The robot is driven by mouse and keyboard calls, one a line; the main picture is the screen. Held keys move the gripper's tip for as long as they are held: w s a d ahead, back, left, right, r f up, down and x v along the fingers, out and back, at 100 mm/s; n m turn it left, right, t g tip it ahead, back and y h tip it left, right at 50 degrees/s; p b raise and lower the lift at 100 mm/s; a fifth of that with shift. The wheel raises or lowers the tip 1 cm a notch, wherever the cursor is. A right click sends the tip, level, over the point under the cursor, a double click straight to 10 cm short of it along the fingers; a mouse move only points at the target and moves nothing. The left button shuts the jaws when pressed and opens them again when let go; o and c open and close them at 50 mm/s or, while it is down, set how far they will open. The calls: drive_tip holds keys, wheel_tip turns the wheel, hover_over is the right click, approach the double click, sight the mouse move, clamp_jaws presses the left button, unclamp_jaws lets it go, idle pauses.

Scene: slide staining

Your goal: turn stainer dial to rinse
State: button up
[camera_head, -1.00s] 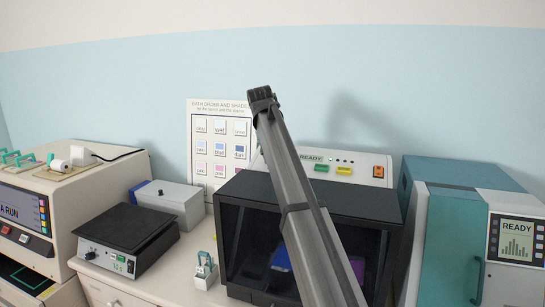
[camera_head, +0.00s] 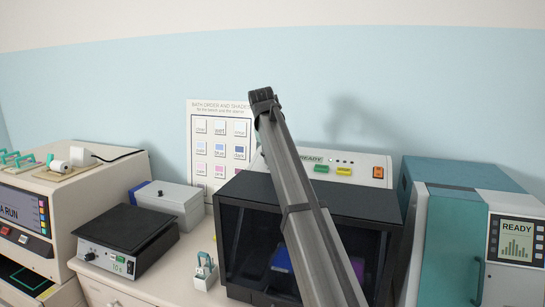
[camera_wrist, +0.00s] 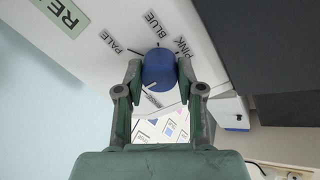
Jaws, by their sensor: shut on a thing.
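In the wrist view my gripper (camera_wrist: 158,78) is shut on a round blue dial (camera_wrist: 158,68), one finger on each side. The dial sits on a white panel with the labels PALE (camera_wrist: 112,41), BLUE (camera_wrist: 152,22) and PINK (camera_wrist: 182,45) around it. Another small label (camera_wrist: 153,98) lies below the dial, too small and partly covered to read. A light mark shows at the dial's lower edge; I cannot tell exactly which label it faces. In the head view the white stainer (camera_head: 375,160) with a READY display stands behind a dark cabinet. The dial and my fingers are hidden there.
The dark cabinet (camera_head: 350,197) stands in front of the stainer. A teal and white machine (camera_head: 450,230) is at right. A black-topped heater (camera_head: 125,228) and a grey box (camera_head: 168,200) are at left. A bath-order poster (camera_head: 203,128) is on the wall.

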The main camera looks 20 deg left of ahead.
idle(0.3)
drive_tip(key=o, duration=1.1)
drive_tip(key=shift+f, duration=0.1)
drive_tip(key=shift+o, duration=0.2)
drive_tip(key=v, duration=1.2)
